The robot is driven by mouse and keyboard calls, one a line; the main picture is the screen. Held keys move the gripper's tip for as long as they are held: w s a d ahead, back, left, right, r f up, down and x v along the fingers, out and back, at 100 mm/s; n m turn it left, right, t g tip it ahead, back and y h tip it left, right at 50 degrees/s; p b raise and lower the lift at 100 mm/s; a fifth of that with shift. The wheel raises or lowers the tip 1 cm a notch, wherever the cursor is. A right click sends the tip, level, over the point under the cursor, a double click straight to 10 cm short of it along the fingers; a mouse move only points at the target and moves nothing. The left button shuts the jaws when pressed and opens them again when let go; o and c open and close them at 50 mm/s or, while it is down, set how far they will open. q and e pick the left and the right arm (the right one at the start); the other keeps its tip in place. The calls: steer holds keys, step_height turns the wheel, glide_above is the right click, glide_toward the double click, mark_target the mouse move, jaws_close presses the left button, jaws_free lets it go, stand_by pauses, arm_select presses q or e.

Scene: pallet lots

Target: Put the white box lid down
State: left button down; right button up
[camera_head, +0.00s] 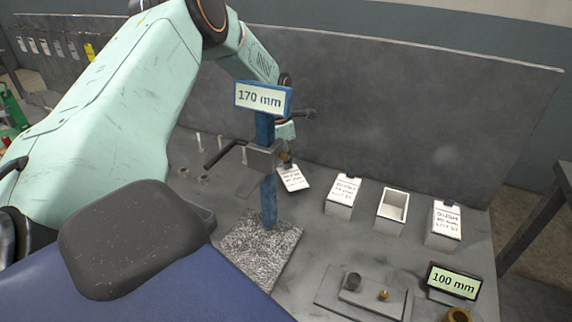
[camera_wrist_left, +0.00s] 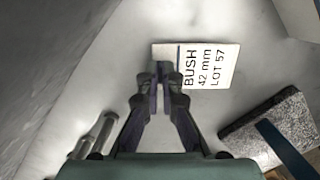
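The white box lid (camera_head: 292,179) shows in the head view behind and right of the blue stand, printed with small text. In the left wrist view the lid (camera_wrist_left: 212,68) reads "BUSH 42 mm LOT 57". My left gripper (camera_wrist_left: 160,78) has its fingers close together at the lid's left end, apparently shut on its small grip, which they hide. In the head view the left gripper (camera_head: 287,157) is partly hidden by the stand, just above the lid. I cannot tell whether the lid touches the table. My right gripper is not in view.
An open white box (camera_head: 392,209) stands between two lidded white boxes (camera_head: 341,195) (camera_head: 443,224). A blue stand (camera_head: 269,200) with a "170 mm" sign rises from a speckled plate (camera_head: 258,250). Upright pins (camera_head: 221,145) are at left. A grey wall (camera_head: 400,110) runs behind.

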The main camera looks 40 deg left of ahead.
arm_select(q)
steer(key=shift+w+f, duration=0.15)
steer(key=shift+f, duration=0.55)
steer(key=c, duration=1.5)
jaws_free()
steer(key=shift+f, duration=0.2)
steer(key=shift+r, duration=0.1)
steer(key=shift+r, duration=0.15)
